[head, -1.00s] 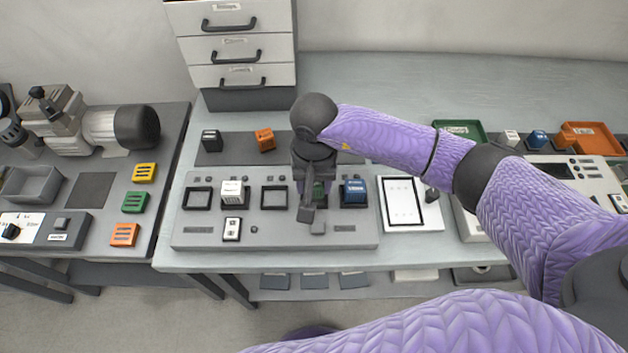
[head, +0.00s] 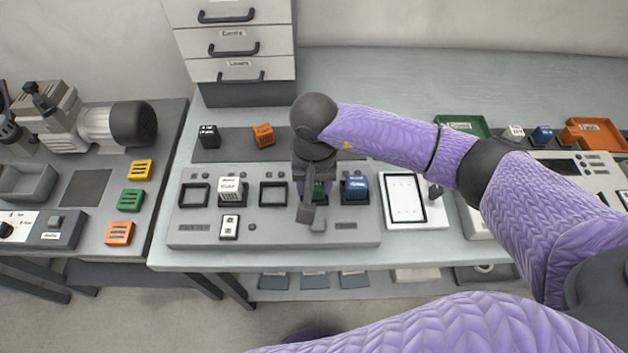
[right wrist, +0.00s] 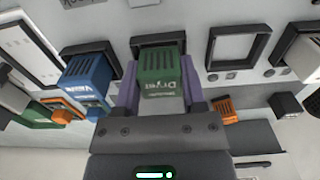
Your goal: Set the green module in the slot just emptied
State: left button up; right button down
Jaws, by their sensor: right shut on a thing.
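My right gripper (right wrist: 160,95) is shut on the green module (right wrist: 161,76), which carries a "Dryer" label. In the head view the right gripper (head: 314,194) points down at the grey panel (head: 212,237) and hides most of the green module (head: 319,188). The module is at the slot frame (right wrist: 165,40) between the blue module (head: 355,188) and an empty square slot (head: 273,194). I cannot tell if it is fully seated. A white module (head: 231,190) sits in another slot, and the leftmost slot (head: 194,195) is empty. My left gripper is not in view.
A black module (head: 209,137) and an orange module (head: 263,135) stand on a dark strip behind the panel. A tablet (head: 405,200) lies right of it. The drawer unit (head: 232,50) stands at the back. Yellow, green and orange blocks lie on the left table.

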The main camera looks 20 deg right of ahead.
jog(key=shift+f, duration=0.2)
dwell(0.4)
grip_release()
jog(key=shift+r+p, duration=2.05)
jog(key=shift+r, duration=1.55)
jog(key=shift+f, duration=0.1)
